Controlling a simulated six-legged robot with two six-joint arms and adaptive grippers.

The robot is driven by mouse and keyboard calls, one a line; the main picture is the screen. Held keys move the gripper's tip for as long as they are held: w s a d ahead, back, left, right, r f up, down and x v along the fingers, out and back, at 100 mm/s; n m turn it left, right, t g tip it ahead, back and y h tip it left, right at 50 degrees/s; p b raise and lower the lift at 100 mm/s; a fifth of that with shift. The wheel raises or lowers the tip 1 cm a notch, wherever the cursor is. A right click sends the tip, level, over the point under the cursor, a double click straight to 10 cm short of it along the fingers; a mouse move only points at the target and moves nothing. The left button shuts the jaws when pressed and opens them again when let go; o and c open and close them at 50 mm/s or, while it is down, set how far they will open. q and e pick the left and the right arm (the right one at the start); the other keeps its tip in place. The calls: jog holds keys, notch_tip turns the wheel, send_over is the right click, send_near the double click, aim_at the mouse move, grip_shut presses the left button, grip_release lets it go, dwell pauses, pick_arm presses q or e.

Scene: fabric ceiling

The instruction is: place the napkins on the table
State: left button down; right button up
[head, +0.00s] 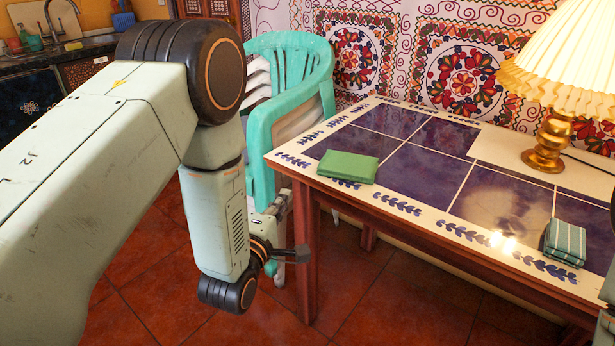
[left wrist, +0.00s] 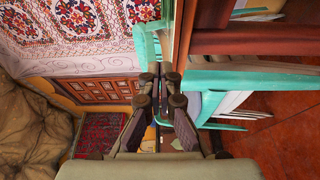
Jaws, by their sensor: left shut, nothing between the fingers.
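A folded green napkin (head: 347,167) lies flat on the tiled table (head: 292,160), near its left front edge. A folded green-and-white striped napkin (head: 565,243) lies on the same table near its right front edge. My left gripper (head: 300,254) is below the level of the tabletop, beside the table's left front leg, apart from both napkins. It also shows in the left wrist view (left wrist: 159,78), with its fingers together and nothing between them. Only a sliver of my right arm shows at the right edge of the head view; its gripper is out of view.
A brass lamp (head: 548,140) with a pleated shade stands at the table's back right. Turquoise chairs (head: 262,125) stand left of the table, behind my left arm. The middle of the tabletop is clear.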

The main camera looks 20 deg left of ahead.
pick_arm(q)
jog(key=b, duration=0.2)
send_near(312, 176)
jog(key=w+a+r, duration=0.2)
jog(key=w, duration=0.1)
jog(key=w+d, duration=0.2)
jog(key=shift+w+r, duration=0.1)
jog(key=shift+w, duration=0.3)
jog(key=shift+w+d+b, duration=0.35)
jog(key=shift+w, duration=0.15)
jog(key=shift+d, duration=0.1)
